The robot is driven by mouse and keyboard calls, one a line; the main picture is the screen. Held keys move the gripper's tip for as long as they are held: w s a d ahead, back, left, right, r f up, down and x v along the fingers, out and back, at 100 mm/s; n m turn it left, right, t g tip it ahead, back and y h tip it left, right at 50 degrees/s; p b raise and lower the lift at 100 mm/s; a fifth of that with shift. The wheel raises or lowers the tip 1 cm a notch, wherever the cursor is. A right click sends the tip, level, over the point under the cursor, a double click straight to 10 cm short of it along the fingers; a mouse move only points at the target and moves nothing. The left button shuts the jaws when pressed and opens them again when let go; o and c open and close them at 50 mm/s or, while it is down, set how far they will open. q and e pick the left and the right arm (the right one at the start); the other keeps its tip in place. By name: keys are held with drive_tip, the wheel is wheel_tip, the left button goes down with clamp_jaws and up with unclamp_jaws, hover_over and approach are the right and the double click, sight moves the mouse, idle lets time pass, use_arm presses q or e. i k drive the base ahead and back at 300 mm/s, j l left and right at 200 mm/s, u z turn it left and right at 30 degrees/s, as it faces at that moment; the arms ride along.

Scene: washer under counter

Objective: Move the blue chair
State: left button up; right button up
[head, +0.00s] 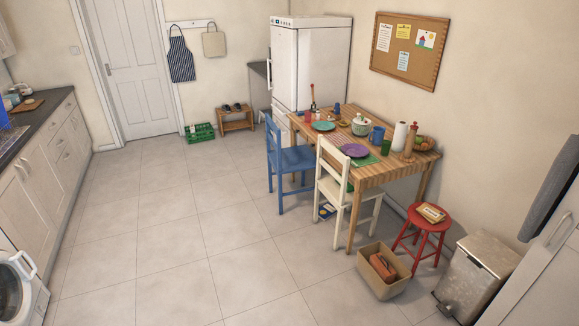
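The blue chair (290,160) stands upright on the tiled floor at the left long side of the wooden table (375,174). Its seat points toward the table and its far side is partly hidden. A white chair (336,184) stands beside it, nearer to me, on the same side of the table. Neither of my grippers shows in the head view.
A box (367,271), a red stool (419,240) and a metal bin (477,271) stand at the near right. The washer (18,290) and counter line the left. A green crate (199,132) sits by the far wall. The middle floor (175,220) is clear.

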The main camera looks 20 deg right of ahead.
sight(287, 160)
drive_tip(key=i+u, duration=0.15)
drive_tip(key=i, duration=4)
drive_tip(key=i+j+z, duration=0.15)
drive_tip(key=i+z, duration=0.25)
drive_tip(key=i+j+z, duration=0.3)
drive_tip(key=i+z, duration=0.15)
drive_tip(key=i, duration=0.15)
drive_tip(key=i+j+z, duration=0.8)
drive_tip(key=j, duration=0.2)
